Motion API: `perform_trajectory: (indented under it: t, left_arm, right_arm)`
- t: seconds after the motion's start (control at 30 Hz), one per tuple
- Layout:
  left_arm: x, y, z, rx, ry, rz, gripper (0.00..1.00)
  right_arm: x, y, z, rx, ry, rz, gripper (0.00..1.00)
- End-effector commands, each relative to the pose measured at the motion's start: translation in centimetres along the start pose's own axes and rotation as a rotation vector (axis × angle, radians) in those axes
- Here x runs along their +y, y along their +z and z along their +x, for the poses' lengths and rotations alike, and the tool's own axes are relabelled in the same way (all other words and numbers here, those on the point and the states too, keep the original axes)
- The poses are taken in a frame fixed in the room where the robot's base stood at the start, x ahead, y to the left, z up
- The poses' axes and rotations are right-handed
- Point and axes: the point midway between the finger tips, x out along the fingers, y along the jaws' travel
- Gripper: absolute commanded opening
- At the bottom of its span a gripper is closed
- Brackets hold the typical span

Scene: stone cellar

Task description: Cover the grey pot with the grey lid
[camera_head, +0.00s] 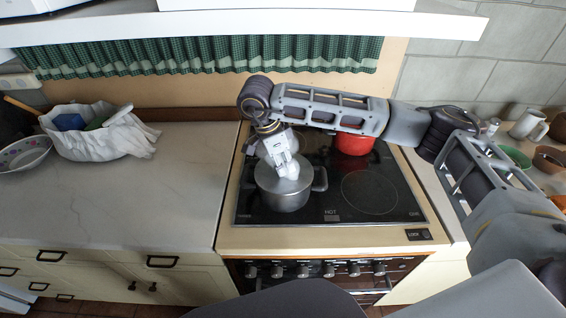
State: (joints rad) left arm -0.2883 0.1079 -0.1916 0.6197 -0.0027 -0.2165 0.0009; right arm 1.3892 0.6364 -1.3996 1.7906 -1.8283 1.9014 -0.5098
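The grey pot (284,203) stands on the front left part of the black stove top, with a handle on each side. The grey lid (300,185) appears as a light grey disc at the pot's mouth; I cannot tell whether it is fully seated. My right gripper (287,173) comes from the right across the stove and points down at the middle of the lid. Its fingers hide the lid's centre, so I cannot tell whether they are shut on a knob. My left gripper is not in view.
A red pot (353,143) stands at the back of the stove (380,212), under my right forearm. A white cloth-lined basket (98,142) and a patterned bowl (24,153) are at far left. The left counter (180,190) is mostly clear. A shelf (250,24) runs above.

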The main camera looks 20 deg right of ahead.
Motion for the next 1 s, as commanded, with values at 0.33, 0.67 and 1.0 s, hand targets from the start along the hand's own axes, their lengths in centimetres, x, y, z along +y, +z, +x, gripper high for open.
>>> perform_trajectory:
  t: [0.33, 0.67, 1.0]
  left_arm:
    - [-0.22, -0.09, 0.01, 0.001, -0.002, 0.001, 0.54]
    - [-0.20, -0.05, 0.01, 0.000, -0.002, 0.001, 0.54]
    - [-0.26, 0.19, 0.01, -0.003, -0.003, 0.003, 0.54]
  right_arm:
    - [-0.01, 0.01, -0.02, 0.000, -0.001, 0.000, 0.26]
    - [-0.01, 0.01, -0.01, 0.000, 0.000, 0.000, 0.49]
    - [-0.04, 0.03, -0.51, -0.001, -0.001, 0.000, 0.49]
